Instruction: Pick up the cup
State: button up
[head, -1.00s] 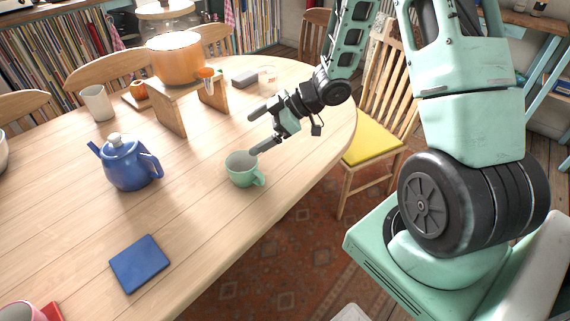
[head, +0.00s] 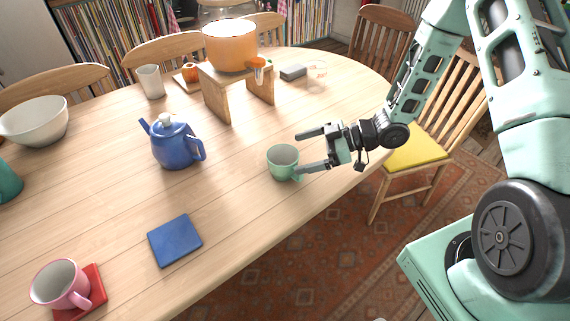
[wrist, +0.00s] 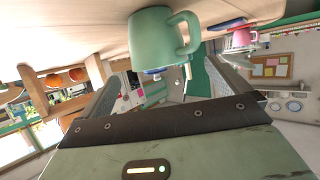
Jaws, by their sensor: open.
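A mint green cup (head: 283,163) stands upright near the front edge of the wooden table, its handle towards the lower right. My gripper (head: 299,154) is open and empty, lying nearly level just right of the cup, its fingers pointing left at it. The lower fingertip overlaps the handle in the head view; I cannot tell if it touches. In the tilted wrist view the green cup (wrist: 152,38) is at the top, beyond the open fingers. A pink cup (head: 60,286) stands on a red coaster (head: 88,298) at the lower left.
A blue teapot (head: 176,145) stands left of the green cup. A blue coaster (head: 175,241) lies at the front. An orange pot (head: 231,46) sits on a wooden stand (head: 217,98) behind. A chair with a yellow seat (head: 416,157) is at the right. Table around the green cup is clear.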

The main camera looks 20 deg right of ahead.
aim_at(284, 156)
jog(key=shift+p+x, duration=0.5)
jog(key=shift+x, duration=2.45)
jog(key=c, duration=1.1)
